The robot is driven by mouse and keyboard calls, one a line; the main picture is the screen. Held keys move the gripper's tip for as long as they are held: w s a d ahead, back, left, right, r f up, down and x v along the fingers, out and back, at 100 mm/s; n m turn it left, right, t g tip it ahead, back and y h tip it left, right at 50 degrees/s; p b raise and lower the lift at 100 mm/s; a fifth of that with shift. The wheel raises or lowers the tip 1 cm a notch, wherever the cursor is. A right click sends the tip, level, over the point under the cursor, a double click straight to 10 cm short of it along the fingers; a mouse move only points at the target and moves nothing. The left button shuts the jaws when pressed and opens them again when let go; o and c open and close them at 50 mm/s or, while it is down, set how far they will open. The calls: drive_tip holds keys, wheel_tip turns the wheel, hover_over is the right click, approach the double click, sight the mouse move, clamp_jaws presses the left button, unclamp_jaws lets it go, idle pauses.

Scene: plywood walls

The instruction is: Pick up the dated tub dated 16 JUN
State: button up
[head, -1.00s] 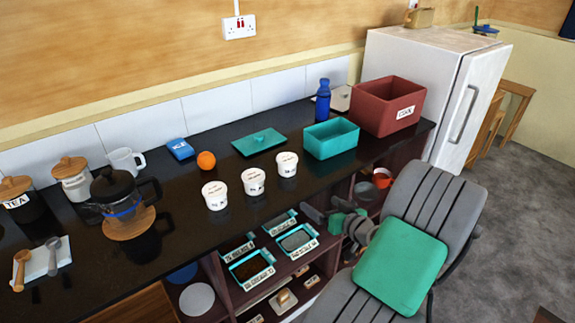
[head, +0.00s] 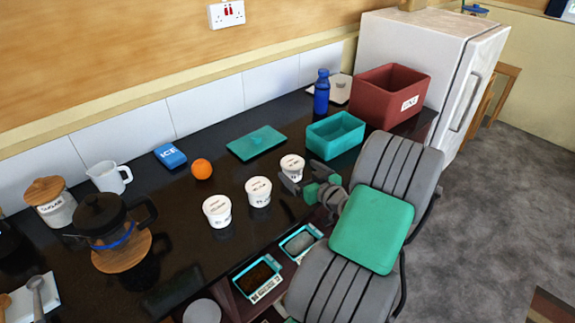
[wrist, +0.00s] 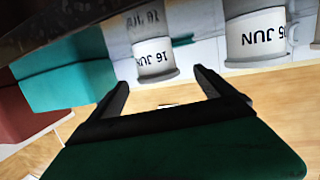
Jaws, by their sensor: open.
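Three white lidded tubs stand in a row on the black counter. The wrist view is upside down and shows the tub marked 16 JUN (wrist: 153,57) ahead, between the directions of my two fingers. By its place beside the teal bin, it is the rightmost tub (head: 292,168) in the head view. A neighbouring tub (wrist: 256,38), its date partly cut and ending in 5 JUN, is the middle tub (head: 258,191). The left tub (head: 217,211) has no readable date. My gripper (head: 299,184) is open and empty at the counter's front edge, close to the rightmost tub; its fingers (wrist: 161,82) appear apart from it.
A teal bin (head: 335,148) and a red-brown crate (head: 390,108) stand right of the tubs. A teal lid (head: 256,143), an orange (head: 202,169) and a blue ICE block (head: 171,156) lie behind. Shelf trays (head: 257,280) sit below the counter edge.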

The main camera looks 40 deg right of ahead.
sight(293, 162)
drive_tip(key=p+x, duration=0.1)
drive_tip(key=x, duration=0.1)
drive_tip(key=p+x, duration=0.1)
drive_tip(key=x, duration=0.2)
drive_tip(key=shift+w+d, duration=0.25)
drive_tip(key=shift+w, duration=0.05)
drive_tip(key=c, duration=1.7)
